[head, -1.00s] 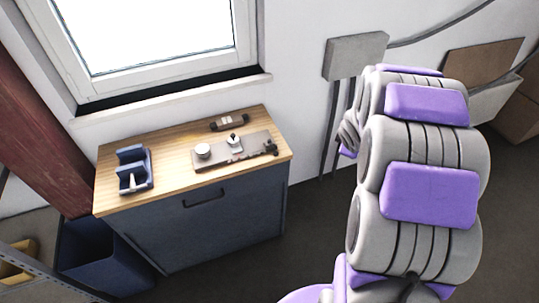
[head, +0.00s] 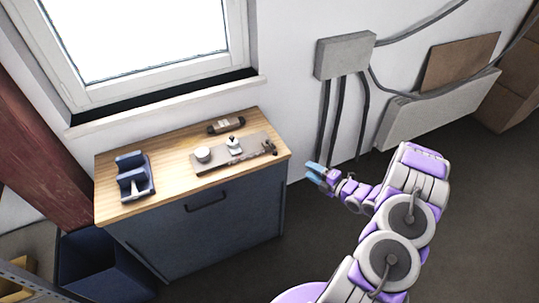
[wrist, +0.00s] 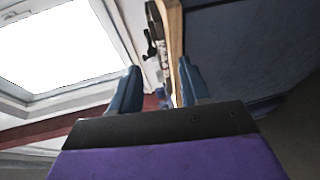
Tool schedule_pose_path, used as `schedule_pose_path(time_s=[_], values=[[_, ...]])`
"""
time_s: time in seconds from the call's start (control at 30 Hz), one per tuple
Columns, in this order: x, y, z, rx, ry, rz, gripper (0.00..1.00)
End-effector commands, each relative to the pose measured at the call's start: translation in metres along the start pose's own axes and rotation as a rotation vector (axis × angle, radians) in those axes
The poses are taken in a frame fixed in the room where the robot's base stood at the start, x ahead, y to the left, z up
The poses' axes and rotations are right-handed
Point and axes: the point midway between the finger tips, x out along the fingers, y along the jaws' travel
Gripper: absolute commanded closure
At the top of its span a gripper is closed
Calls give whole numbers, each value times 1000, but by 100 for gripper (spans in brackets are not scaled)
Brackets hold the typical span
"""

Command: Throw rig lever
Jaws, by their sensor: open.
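The rig is a flat grey plate (head: 248,158) on the wooden top of a blue cabinet. It carries a white round part (head: 203,154), a middle part with a dark knob (head: 233,144), and a small dark piece at its right end (head: 269,148) that may be the lever; this is too small to tell. My gripper (head: 317,174) has blue fingers and is right of the cabinet's right edge, apart from the rig. In the wrist view my gripper (wrist: 160,90) is open and empty, with the cabinet top's edge (wrist: 175,45) seen edge-on beyond the fingers.
A blue holder (head: 134,177) stands on the left of the cabinet top, and a dark object (head: 226,126) lies behind the plate. A grey wall box (head: 345,55) with cables is on the wall at the right. A blue bin (head: 98,262) stands left of the cabinet.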

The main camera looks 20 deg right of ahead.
Motion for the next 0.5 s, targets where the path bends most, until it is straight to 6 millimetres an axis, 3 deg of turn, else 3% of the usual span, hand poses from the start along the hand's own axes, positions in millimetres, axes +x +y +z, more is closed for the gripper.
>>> schedule_pose_path(time_s=[0.27, 0.5], values=[[-15, -4, -14, -22, 37, 143, 54], [7, -2, -15, -23, 40, 145, 54]])
